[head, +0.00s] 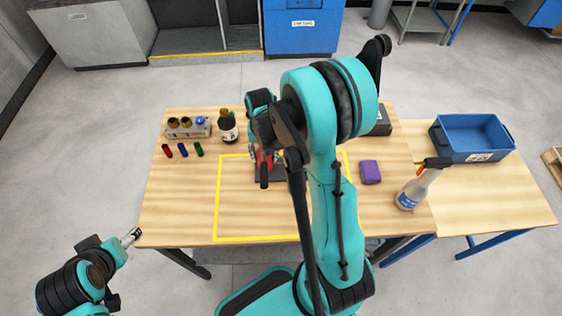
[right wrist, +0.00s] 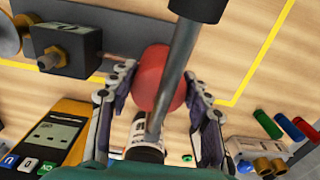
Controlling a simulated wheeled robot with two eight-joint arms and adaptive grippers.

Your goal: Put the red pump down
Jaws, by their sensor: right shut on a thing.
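The red pump (head: 262,158) is mostly hidden behind my right arm in the head view, above the tabletop inside the yellow taped outline (head: 232,239). In the right wrist view its rounded red body (right wrist: 160,75) sits between the two fingers of my right gripper (right wrist: 165,100), which is shut on it. A grey rod crosses in front of the red body. I cannot tell whether the pump touches the surface below. My left gripper (head: 132,237) is near the table's front left corner, away from the pump; its jaws are too small to read.
A rack with brass fittings (head: 187,128), small red, blue and green cylinders (head: 183,151) and a dark bottle (head: 228,128) stand at the left. A purple block (head: 370,172) and spray bottle (head: 412,190) are right. A blue crate (head: 470,155) sits farther right. The front left tabletop is clear.

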